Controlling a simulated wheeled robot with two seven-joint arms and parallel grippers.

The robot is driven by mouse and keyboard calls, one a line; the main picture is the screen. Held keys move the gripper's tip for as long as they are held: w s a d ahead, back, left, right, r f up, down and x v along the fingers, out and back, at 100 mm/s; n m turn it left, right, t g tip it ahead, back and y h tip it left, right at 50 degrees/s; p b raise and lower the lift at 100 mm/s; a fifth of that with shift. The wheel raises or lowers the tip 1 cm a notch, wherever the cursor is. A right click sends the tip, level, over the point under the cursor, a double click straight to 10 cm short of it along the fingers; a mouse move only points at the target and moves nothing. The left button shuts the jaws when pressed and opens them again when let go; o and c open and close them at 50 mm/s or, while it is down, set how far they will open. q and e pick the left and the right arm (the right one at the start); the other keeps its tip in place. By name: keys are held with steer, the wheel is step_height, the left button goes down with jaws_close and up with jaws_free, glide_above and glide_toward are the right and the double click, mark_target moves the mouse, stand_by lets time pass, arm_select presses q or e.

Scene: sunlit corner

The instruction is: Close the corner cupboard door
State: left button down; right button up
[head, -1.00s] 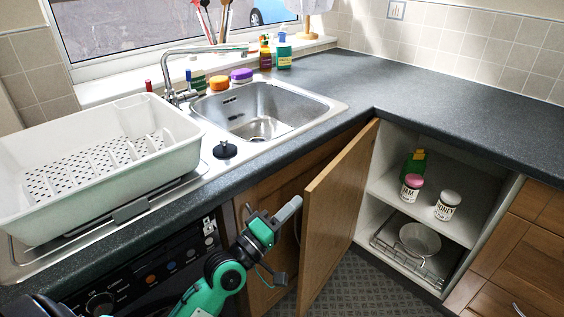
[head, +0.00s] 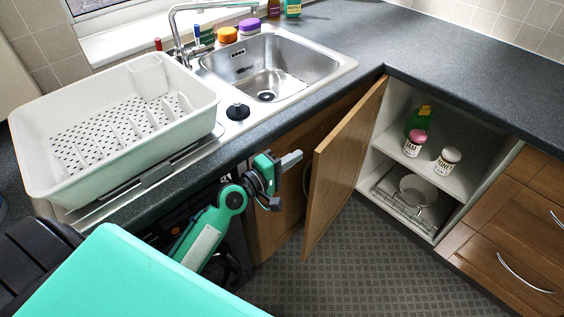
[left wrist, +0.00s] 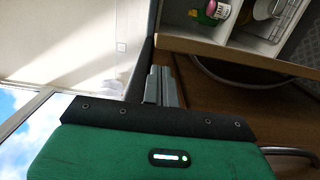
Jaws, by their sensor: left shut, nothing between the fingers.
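The wooden corner cupboard door (head: 345,165) stands open, jutting toward me from the left side of the cupboard opening (head: 440,175). Its bar handle (head: 306,180) shows at its left, outer face. My left gripper (head: 290,160) is shut and empty, at the outer side of the door near its upper free edge. A narrow gap seems to lie between fingertips and door; contact cannot be told. In the left wrist view the shut fingers (left wrist: 162,86) point toward the door's top edge (left wrist: 230,51), with the curved handle (left wrist: 250,82) beside it. My right gripper is out of view.
A green bottle (head: 419,119), two jars (head: 413,144) (head: 447,160) and a bowl (head: 418,190) stand inside the cupboard, clear of the door. The dark worktop (head: 470,95) overhangs above. Drawers (head: 520,235) adjoin at right. The patterned floor (head: 350,260) is clear.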

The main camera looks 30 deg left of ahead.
arm_select(q)
steer(key=shift+x, duration=2.1)
steer(key=shift+d, duration=0.1)
